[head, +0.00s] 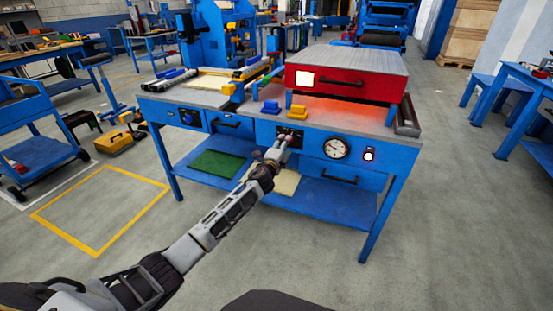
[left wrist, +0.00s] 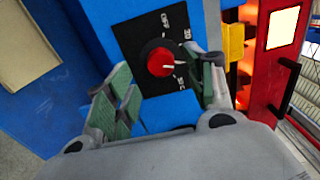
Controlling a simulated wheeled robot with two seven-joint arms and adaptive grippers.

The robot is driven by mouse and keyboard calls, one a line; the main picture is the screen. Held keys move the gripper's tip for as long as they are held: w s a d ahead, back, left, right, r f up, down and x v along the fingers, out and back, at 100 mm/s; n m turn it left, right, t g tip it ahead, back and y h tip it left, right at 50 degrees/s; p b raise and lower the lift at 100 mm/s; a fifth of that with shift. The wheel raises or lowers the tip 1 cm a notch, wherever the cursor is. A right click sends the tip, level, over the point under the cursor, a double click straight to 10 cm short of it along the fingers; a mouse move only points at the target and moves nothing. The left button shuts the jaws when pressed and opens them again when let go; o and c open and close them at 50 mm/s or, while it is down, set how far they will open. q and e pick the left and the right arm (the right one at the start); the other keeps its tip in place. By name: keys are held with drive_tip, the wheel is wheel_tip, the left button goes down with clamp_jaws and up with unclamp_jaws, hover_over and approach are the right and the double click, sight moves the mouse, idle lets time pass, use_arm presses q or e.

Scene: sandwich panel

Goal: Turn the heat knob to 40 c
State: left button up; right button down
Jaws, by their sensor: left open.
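The red round heat knob (left wrist: 157,60) sits on a black marked plate (left wrist: 137,38) in the left wrist view. Its white pointer is aimed to the right of the picture. White markings, including "OFF", stand along the plate's right side; the others are hard to read. My left gripper (left wrist: 163,88) is open, with its green-padded fingers to the left and right of the knob; I cannot tell whether either finger touches it. In the head view my left gripper (head: 286,140) is at the front of the blue bench (head: 236,121), covering much of the plate. My right gripper is not in view.
Blue (head: 270,107) and yellow (head: 297,112) blocks are on the bench top.

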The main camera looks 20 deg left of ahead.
use_arm(q)
drive_tip(key=s, duration=0.8)
drive_tip(key=shift+s, duration=0.3)
drive_tip(key=shift+a, duration=0.1)
idle(0.5)
